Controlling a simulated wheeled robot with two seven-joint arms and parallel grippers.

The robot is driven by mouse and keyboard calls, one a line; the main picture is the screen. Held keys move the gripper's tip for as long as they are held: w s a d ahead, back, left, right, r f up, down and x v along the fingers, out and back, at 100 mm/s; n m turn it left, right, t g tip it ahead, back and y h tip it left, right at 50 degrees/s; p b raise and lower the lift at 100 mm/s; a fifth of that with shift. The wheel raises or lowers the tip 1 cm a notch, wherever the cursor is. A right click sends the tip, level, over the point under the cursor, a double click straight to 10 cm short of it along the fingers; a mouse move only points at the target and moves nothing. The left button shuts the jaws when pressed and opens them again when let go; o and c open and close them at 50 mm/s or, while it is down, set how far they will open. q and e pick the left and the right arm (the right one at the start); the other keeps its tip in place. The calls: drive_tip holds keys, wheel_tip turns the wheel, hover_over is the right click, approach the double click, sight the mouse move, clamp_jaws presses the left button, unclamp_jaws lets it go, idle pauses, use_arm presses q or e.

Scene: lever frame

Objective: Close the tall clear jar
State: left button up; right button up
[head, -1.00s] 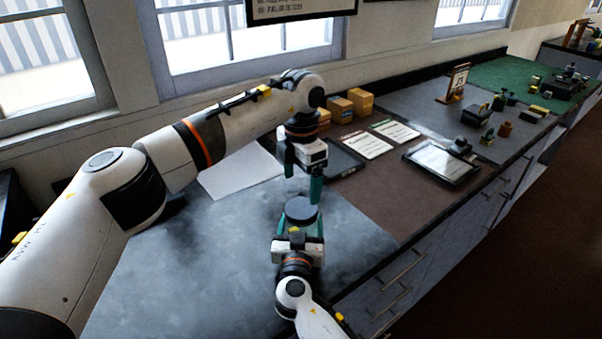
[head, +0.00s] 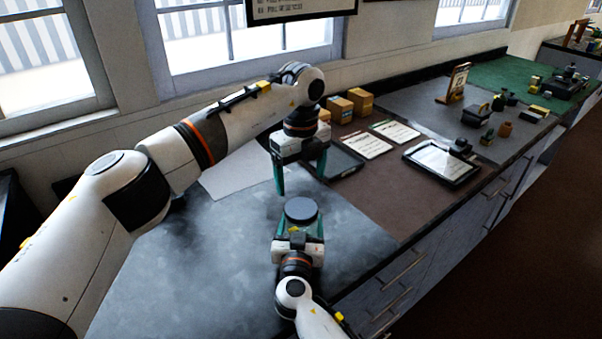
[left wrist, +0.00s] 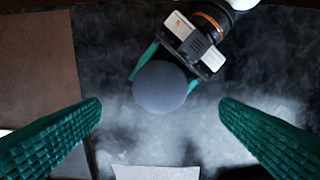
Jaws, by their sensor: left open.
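The tall clear jar is seen from above, and its round dark grey top (head: 301,209) hides most of its body. In the left wrist view, the same dark grey disc (left wrist: 160,87) is roughly centred between my left fingers. My left gripper (head: 300,184) is open and empty, pointing down above and slightly behind the jar. My right gripper (head: 301,228) comes from the front, with a green finger on each side of the jar just below the disc. It appears shut on the jar, though the contact is partly hidden.
Bare grey worktop (head: 190,250) lies left of the jar. A pale sheet (head: 240,175) and a dark tray (head: 343,160) lie behind. Printed cards (head: 394,132) and a framed tablet (head: 438,162) lie to the right.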

sight(301, 207)
idle(0.3)
use_arm(q)
drive_tip(key=shift+f, duration=4)
drive_tip(key=c, duration=1)
drive_tip(key=m, duration=1.1)
drive_tip(key=shift+m, duration=0.4)
drive_tip(key=m, duration=1)
drive_tip(key=o, duration=1.2)
drive_tip(key=shift+c, duration=0.2)
